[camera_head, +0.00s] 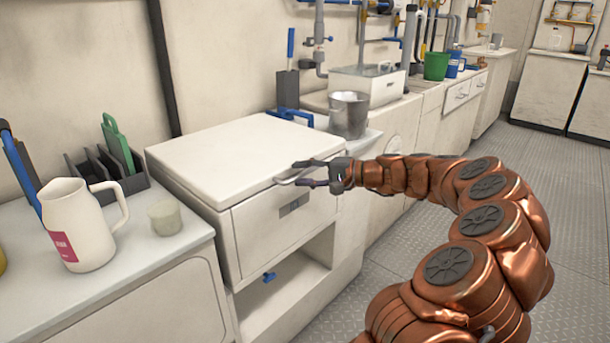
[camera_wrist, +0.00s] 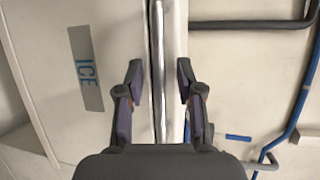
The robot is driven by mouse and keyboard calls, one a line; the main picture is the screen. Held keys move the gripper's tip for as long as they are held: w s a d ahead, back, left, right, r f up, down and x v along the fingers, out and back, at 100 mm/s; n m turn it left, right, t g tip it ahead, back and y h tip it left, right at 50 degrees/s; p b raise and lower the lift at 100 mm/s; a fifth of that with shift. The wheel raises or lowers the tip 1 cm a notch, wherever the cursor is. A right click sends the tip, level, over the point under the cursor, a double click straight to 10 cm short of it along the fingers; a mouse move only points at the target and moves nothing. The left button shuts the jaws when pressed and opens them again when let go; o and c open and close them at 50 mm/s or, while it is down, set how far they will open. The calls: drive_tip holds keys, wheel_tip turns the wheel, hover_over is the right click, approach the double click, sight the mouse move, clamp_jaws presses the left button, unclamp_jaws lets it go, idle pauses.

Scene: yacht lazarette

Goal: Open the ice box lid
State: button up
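The white ice box (camera_head: 268,230) stands between the counters, with its flat lid (camera_head: 235,150) lying shut on top. A pale bar handle (camera_head: 287,180) sits at the lid's front edge. In the wrist view the handle (camera_wrist: 157,70) runs upright down the middle, and the ICE label (camera_wrist: 86,68) on the front lies to its left. My gripper (camera_head: 312,173) is at the handle from the front right. Its two fingers (camera_wrist: 158,90) are open, one on each side of the bar, with gaps to it. Contact is not visible.
A white jug (camera_head: 80,230), a small pale cup (camera_head: 165,218) and a dark rack (camera_head: 105,172) stand on the left counter. A metal pot (camera_head: 348,114) stands behind the box on the right. The wall (camera_head: 220,60) rises behind the lid. The floor (camera_head: 530,190) at right is clear.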

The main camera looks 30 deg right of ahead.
clamp_jaws()
idle(0.6)
